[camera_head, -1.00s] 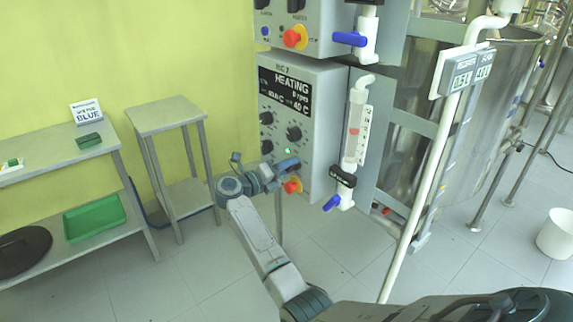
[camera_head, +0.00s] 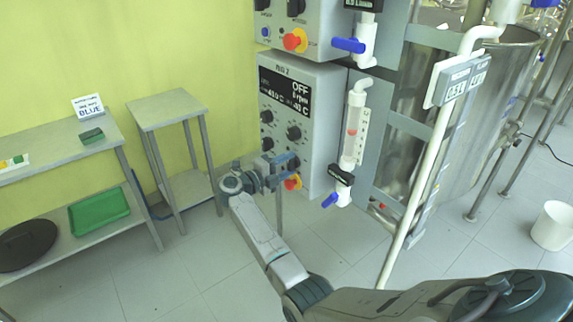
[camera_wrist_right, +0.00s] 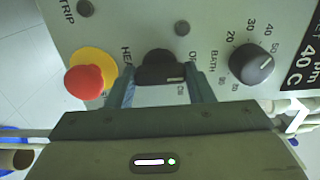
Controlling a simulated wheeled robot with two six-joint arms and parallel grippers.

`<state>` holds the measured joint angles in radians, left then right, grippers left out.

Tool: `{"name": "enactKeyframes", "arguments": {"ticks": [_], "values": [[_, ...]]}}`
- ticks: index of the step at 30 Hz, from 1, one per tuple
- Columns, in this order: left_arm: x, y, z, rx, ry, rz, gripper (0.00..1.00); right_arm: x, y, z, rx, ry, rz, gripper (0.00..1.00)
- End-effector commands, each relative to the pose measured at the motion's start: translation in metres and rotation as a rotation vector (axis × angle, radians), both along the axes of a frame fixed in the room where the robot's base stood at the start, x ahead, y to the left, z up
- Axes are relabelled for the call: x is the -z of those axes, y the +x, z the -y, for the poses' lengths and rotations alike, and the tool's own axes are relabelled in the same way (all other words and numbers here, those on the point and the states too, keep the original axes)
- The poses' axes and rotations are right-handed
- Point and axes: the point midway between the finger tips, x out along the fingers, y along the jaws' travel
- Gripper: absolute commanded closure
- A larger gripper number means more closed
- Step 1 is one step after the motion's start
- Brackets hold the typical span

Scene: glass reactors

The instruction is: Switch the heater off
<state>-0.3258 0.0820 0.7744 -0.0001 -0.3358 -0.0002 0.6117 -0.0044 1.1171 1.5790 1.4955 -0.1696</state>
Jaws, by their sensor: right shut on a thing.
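The heater's control box (camera_head: 326,120) hangs on the frame in the middle of the head view. Its dark display (camera_head: 286,95) reads OFF at the top, with smaller figures below. In the wrist view a black heater knob (camera_wrist_right: 158,66) sits on the grey panel, its label partly hidden by a finger. My right gripper (camera_wrist_right: 160,88) has one finger on each side of this knob and is shut on it. In the head view the right gripper (camera_head: 281,168) is at the lower part of the panel and covers the knob. My left gripper is not in view.
A red emergency button on a yellow base (camera_wrist_right: 84,80) is close beside the fingers. The bath dial (camera_wrist_right: 251,64) is on the other side. A glass tube with a blue-handled valve (camera_head: 340,190) stands right of the box. A small table (camera_head: 165,108) is at left.

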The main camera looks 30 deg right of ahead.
Motion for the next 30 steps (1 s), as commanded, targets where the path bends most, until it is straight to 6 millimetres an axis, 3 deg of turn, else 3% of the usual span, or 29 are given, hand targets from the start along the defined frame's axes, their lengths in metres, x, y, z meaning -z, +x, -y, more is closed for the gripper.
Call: {"name": "enactKeyframes", "arguments": {"ticks": [11,12,15,26,30], "values": [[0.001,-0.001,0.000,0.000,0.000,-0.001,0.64,0.001,0.000,0.000,-0.001,0.000,-0.007,0.76],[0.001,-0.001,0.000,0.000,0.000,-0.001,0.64,0.001,0.000,0.000,-0.001,0.000,-0.007,0.47],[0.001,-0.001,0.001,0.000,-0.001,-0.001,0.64,0.001,0.000,0.000,-0.001,0.001,-0.006,0.31],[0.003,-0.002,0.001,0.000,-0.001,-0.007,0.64,0.001,0.000,-0.006,-0.002,0.001,-0.004,0.31],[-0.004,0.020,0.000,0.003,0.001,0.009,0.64,0.004,-0.001,-0.026,-0.003,0.003,-0.003,0.31]]}}
